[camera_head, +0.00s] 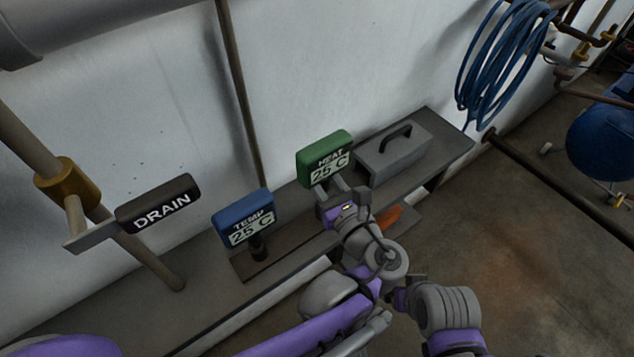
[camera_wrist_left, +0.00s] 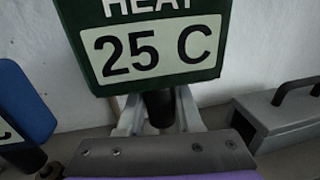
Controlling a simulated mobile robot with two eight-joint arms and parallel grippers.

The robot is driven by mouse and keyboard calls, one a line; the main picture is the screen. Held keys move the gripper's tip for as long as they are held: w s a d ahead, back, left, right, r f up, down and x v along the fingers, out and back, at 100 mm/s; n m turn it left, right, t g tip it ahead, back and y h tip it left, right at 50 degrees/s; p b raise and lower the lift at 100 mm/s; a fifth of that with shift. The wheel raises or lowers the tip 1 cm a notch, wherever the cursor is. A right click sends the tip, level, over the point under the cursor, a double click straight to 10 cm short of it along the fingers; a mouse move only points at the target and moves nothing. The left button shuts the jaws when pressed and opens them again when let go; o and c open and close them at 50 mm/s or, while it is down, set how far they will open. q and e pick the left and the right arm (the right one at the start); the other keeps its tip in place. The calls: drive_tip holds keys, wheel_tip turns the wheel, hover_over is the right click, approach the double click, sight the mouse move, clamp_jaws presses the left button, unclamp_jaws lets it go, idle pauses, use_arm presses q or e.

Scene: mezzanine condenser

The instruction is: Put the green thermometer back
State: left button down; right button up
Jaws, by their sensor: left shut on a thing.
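The green thermometer (camera_head: 325,160) has a block-shaped head reading HEAT 25 C and is a little tilted in the head view. It fills the top of the left wrist view (camera_wrist_left: 150,50), with its short dark stem (camera_wrist_left: 158,108) below the head. My left gripper (camera_head: 335,188) is shut on that stem; its pale fingers flank it in the wrist view. Whether the stem's lower end touches anything is hidden by the gripper. Part of my right arm shows at the lower right, but its gripper's fingers cannot be made out.
A blue TEMP 25 C thermometer (camera_head: 245,218) stands upright on a dark board (camera_head: 285,250) to the left. A grey toolbox (camera_head: 395,155) sits right of the green one. An orange item (camera_head: 388,219) lies nearby. A DRAIN sign (camera_head: 158,204) and pipe (camera_head: 150,262) are left.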

use_arm(q)
drive_tip(key=shift+f+b, duration=0.5)
drive_tip(key=shift+f, duration=1.35)
drive_tip(key=shift+f, duration=0.2)
drive_tip(key=c, duration=0.6)
unclamp_jaws()
